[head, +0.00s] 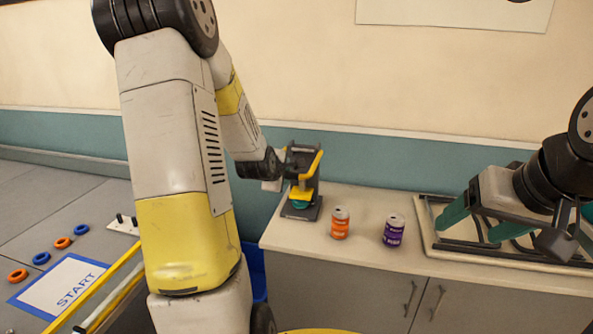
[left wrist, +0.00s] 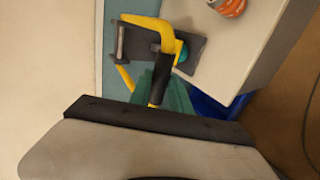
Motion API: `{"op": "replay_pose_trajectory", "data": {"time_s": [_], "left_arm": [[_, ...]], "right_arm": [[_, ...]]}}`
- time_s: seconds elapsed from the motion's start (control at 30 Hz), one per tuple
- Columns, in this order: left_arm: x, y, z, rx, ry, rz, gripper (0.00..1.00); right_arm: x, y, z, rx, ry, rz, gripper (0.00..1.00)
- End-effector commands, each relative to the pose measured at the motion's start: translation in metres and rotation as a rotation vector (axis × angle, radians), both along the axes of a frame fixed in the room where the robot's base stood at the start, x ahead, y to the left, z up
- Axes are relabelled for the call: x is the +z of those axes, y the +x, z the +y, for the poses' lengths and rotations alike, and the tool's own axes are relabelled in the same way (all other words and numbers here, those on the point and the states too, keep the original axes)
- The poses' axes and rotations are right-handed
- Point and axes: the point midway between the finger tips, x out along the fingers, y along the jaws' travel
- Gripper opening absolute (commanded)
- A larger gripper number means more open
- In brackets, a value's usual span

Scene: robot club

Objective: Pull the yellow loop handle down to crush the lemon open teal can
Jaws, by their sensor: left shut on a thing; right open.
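The can crusher (head: 301,212) stands at the left end of the counter, with a dark base and upright back. Its yellow loop handle (head: 316,166) also shows in the left wrist view (left wrist: 150,24). The teal can (head: 300,204) sits low in the crusher under a yellow part; only a short band of it shows, and it also peeks out in the left wrist view (left wrist: 183,53). My left gripper (left wrist: 160,90) is shut on the handle's dark grip bar; its fingers are mostly hidden in the head view. My right gripper (head: 482,222) is open and empty at the right.
An orange can (head: 340,223) and a purple can (head: 394,231) stand upright on the counter right of the crusher. A framed tray (head: 432,240) lies under my right gripper. A blue bin (head: 257,275) is below the counter's left end. The wall is close behind.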

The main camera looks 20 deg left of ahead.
Motion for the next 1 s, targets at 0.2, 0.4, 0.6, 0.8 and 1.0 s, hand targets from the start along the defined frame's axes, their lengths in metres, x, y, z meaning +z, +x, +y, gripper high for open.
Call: {"op": "replay_pose_trajectory", "data": {"time_s": [0.2,0.4,0.6,0.8,1.0], "left_arm": [[-0.025,0.002,-0.001,0.002,0.001,0.003,0.00],[-0.038,0.000,-0.001,0.002,0.001,0.011,0.00],[-0.042,-0.001,0.000,0.004,0.001,0.013,0.00],[-0.042,-0.001,0.001,0.005,0.000,0.013,0.00],[-0.042,-0.001,0.001,0.007,0.000,0.013,0.41]], "right_arm": [[0.000,0.000,0.000,0.000,0.000,0.001,0.71],[0.000,0.000,0.000,0.000,0.000,0.001,0.71],[0.000,0.000,0.000,0.000,0.000,0.001,0.71],[0.000,0.000,0.000,0.000,0.000,0.001,0.71],[0.000,0.000,0.000,0.000,0.000,0.001,0.71]]}}
